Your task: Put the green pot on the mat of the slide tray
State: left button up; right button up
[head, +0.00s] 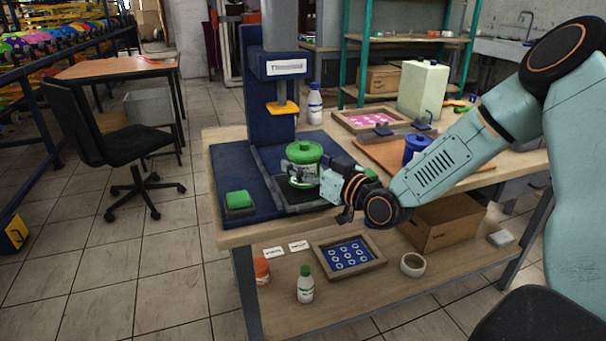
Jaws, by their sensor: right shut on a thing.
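The green pot (304,153), with a green lid and a paler band around its body, is upright at the blue press in the head view. My right gripper (326,182) comes in from the right and is shut on the pot's right side. The dark slide tray (318,207) lies under the pot on the press base. The pot and gripper cover most of its mat, and I cannot tell whether the pot's bottom touches it. My left gripper is not in view.
The press column (266,110) with a yellow pad (283,108) rises behind the pot. A green block (238,199) sits on the base at left. A blue pot (415,148) and a framed pink screen (376,119) are at right. A lower shelf holds bottles and a blue screen (349,256).

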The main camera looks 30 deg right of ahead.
jog(key=shift+w+a+f, duration=0.1)
jog(key=shift+w+f, duration=0.2)
jog(key=shift+f, duration=0.05)
jog(key=shift+f+b, duration=0.2)
jog(key=shift+b, duration=0.2)
jog(key=shift+s, duration=0.1)
jog(key=shift+f, duration=0.1)
jog(key=shift+f, duration=0.15)
jog(key=o, duration=1.5)
jog(key=shift+c, duration=0.2)
